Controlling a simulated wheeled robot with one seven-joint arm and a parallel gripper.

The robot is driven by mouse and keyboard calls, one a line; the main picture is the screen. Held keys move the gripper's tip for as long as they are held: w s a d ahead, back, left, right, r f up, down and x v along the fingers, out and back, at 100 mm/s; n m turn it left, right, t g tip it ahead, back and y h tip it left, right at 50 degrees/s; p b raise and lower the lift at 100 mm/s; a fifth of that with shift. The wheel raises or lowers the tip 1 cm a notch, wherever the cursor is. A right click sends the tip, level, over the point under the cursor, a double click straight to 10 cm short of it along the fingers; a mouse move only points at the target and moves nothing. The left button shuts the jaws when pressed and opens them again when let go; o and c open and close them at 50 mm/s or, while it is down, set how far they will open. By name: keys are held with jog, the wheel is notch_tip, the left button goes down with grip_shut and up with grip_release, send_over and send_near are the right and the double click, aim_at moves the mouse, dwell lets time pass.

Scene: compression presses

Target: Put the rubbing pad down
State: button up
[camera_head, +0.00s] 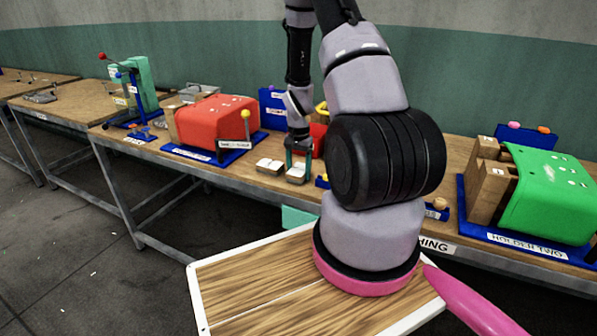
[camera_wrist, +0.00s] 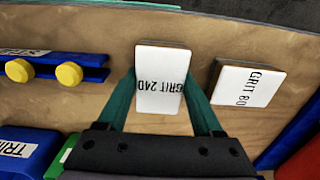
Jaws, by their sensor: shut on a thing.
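The rubbing pad marked GRIT 240 (camera_wrist: 159,65) is a small block with a white top, held between the two teal fingers of my gripper (camera_wrist: 159,88) in the wrist view. In the head view, my gripper (camera_head: 298,152) points down over this pad (camera_head: 297,175) near the bench's front edge. The pad is at or just above the wood; I cannot tell if it touches. A second pad marked GRIT 80 (camera_wrist: 247,85) lies beside it with a gap, and shows to its left in the head view (camera_head: 268,166).
The wooden bench (camera_wrist: 115,110) has bare wood around the pads. A blue rack with yellow knobs (camera_wrist: 45,66) is on the left in the wrist view. A red press (camera_head: 215,120) stands left of the pads, and a green press (camera_head: 550,190) stands far right.

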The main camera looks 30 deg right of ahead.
jog(key=shift+f, duration=0.25)
jog(key=shift+f, duration=0.2)
jog(key=o, duration=1.4)
jog(key=shift+o, duration=0.2)
jog(key=shift+s+f, duration=0.1)
jog(key=shift+s, duration=0.05)
jog(key=shift+s, duration=0.15)
jog(key=shift+d, duration=0.1)
